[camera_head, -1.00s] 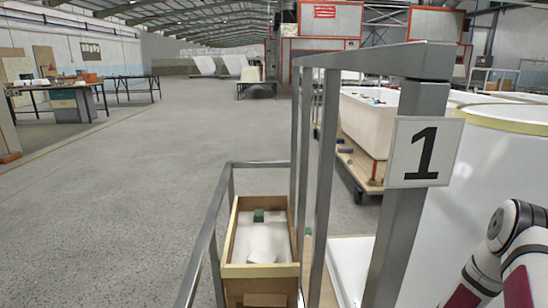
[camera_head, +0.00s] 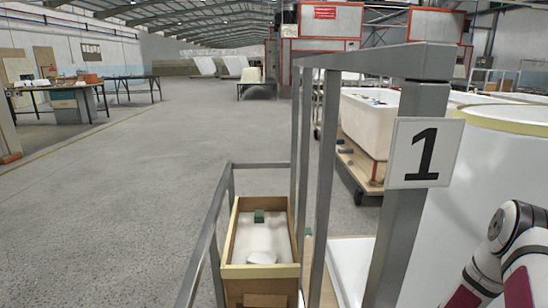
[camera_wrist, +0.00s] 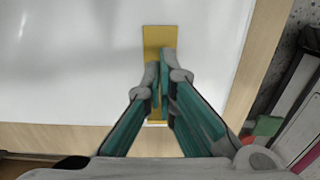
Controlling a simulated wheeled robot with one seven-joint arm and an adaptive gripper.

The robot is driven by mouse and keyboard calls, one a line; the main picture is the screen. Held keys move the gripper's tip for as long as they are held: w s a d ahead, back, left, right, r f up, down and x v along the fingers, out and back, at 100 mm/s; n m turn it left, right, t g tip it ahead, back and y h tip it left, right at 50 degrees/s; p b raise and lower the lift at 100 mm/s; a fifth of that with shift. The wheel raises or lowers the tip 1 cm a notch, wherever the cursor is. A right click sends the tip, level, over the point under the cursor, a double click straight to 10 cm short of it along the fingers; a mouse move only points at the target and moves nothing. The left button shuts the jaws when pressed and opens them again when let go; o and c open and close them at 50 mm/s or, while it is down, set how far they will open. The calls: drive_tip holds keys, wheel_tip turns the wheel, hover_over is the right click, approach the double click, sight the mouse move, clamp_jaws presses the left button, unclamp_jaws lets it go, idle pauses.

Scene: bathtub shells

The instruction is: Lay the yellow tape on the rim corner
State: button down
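The yellow tape (camera_wrist: 158,38) shows in the wrist view as a short flat strip running up and down the picture, over a white surface (camera_wrist: 70,60). My gripper (camera_wrist: 161,75) has teal fingers with grey tips. The tips are close together over the middle of the tape and appear shut on it; they hide part of the strip. The tape's lower end reaches towards the pale wooden border (camera_wrist: 60,137). Whether it touches the surface is unclear. In the head view my gripper and this tape are out of sight. A yellowish rim edge (camera_head: 505,121) tops the large white shell (camera_head: 490,165) at right.
A metal frame post (camera_head: 400,190) with a "1" sign (camera_head: 424,152) stands in front. A tub on a wheeled cart (camera_head: 365,125) stands behind.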

drive_tip(key=shift+f+b, duration=0.6)
drive_tip(key=shift+f, duration=0.3)
idle(1.1)
drive_tip(key=shift+r, duration=0.15)
drive_tip(key=shift+r+p, duration=2.8)
drive_tip(key=shift+r, duration=0.65)
